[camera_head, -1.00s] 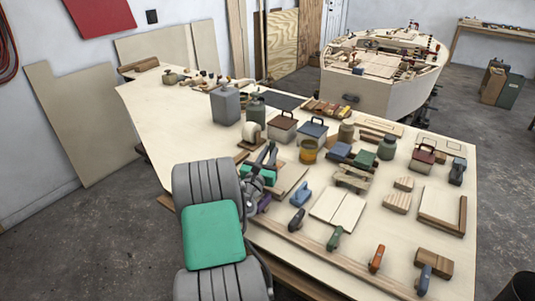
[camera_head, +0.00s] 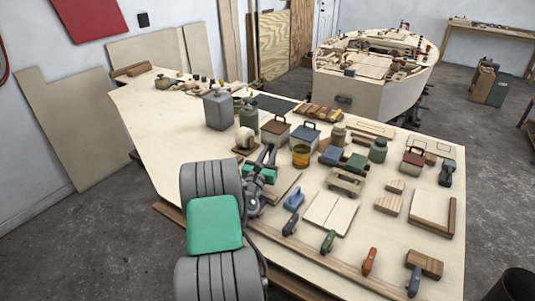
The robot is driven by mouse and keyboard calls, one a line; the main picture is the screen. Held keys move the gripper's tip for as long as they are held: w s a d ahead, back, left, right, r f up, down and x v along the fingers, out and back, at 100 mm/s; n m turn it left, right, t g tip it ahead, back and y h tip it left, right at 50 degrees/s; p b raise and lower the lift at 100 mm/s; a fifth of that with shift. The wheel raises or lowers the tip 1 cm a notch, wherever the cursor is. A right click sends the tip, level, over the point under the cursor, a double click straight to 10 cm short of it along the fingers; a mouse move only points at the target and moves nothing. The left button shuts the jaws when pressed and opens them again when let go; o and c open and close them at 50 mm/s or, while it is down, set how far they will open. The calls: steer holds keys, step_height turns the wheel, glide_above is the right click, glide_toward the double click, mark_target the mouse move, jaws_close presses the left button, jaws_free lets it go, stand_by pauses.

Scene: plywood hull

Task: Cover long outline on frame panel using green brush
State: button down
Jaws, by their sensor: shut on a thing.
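My gripper (camera_head: 267,155) is at the left part of the workbench, low over a light board (camera_head: 288,184). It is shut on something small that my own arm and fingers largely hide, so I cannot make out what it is. A green-handled tool (camera_head: 328,241), maybe the green brush, lies near the bench's front edge, apart from my gripper. A light panel with thin drawn outlines (camera_head: 372,130) lies at the back right of the bench. I cannot tell whether it is the frame panel or whether any outline is covered.
The workbench (camera_head: 165,130) holds several tins, a grey canister (camera_head: 218,108), an amber jar (camera_head: 301,156) and wood blocks. An orange-handled tool (camera_head: 369,261) and a blue-handled tool (camera_head: 414,281) lie at the front right. A plywood hull (camera_head: 350,92) stands behind.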

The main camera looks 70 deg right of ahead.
steer(key=shift+s+d, duration=0.1)
steer(key=shift+d, duration=0.3)
steer(key=shift+a+f, duration=0.1)
steer(key=shift+a, duration=0.4)
steer(key=shift+w+a+b, duration=0.25)
steer(key=shift+a+b, duration=0.2)
steer(key=shift+a, duration=1.1)
steer(key=shift+w+a+b, duration=0.3)
steer(key=shift+a+b, duration=0.1)
steer(key=shift+a, duration=1.1)
steer(key=shift+w+a+b, duration=0.25)
steer(key=shift+a+b, duration=0.2)
steer(key=shift+a, duration=1.1)
step_height(320, 180, up, 6)
steer(key=p, duration=0.6)
